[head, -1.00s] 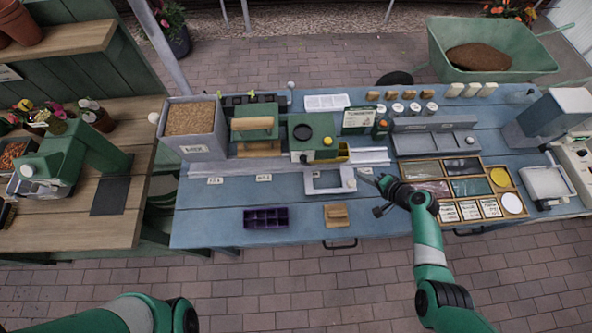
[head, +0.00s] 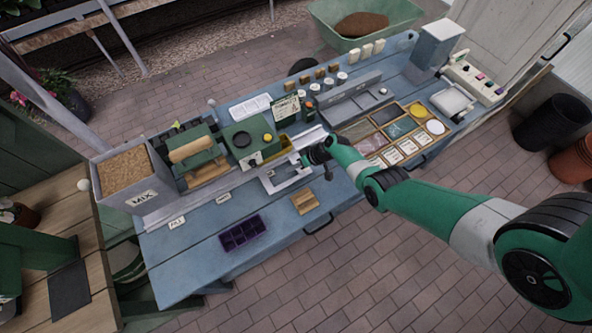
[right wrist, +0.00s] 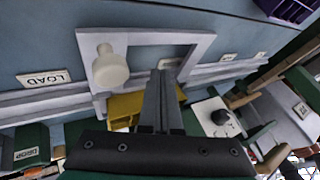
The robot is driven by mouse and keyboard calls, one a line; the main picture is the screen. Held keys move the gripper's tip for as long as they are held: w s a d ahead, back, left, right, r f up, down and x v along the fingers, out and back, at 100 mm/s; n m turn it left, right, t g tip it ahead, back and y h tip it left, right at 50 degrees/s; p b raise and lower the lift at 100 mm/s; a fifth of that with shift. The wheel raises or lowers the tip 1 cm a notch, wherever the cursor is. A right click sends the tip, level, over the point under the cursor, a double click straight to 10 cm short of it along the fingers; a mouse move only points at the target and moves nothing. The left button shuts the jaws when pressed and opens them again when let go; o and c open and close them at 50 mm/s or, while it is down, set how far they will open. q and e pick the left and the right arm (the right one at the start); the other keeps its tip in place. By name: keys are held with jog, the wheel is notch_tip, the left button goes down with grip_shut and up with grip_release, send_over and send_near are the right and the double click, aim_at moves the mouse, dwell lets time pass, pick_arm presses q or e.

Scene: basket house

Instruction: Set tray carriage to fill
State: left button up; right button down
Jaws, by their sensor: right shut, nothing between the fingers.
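The tray carriage (head: 268,185) is a pale open frame with a pale round knob, on the rail along the blue bench. My right gripper (head: 303,161) is shut and empty at the carriage's right side. In the right wrist view the carriage (right wrist: 205,45) and its knob (right wrist: 110,68) lie just beyond the shut fingers (right wrist: 163,75); whether they touch is unclear. My left gripper is out of view.
The grey MIX bin (head: 128,180) stands at the rail's left end. A purple cell tray (head: 242,232) and a wooden block (head: 304,201) lie in front of the rail. Two small labels (head: 223,198) mark the bench's left part. A divided wooden tray (head: 385,133) is at right.

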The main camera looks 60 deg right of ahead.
jog(key=b+x, duration=0.4)
jog(key=x, duration=0.1)
jog(key=shift+f+b, duration=0.35)
jog(key=shift+b, duration=0.05)
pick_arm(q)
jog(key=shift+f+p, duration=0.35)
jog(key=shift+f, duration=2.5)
pick_arm(e)
jog(key=shift+w+a+r, duration=0.2)
jog(key=shift+w+a, duration=0.1)
jog(key=shift+a, duration=0.25)
jog(key=shift+w+a+r, duration=0.25)
jog(key=shift+w+a, duration=0.05)
jog(key=shift+a, duration=0.25)
jog(key=shift+w+a+r, duration=0.2)
jog(key=shift+w+a, duration=0.1)
jog(key=shift+a, duration=0.2)
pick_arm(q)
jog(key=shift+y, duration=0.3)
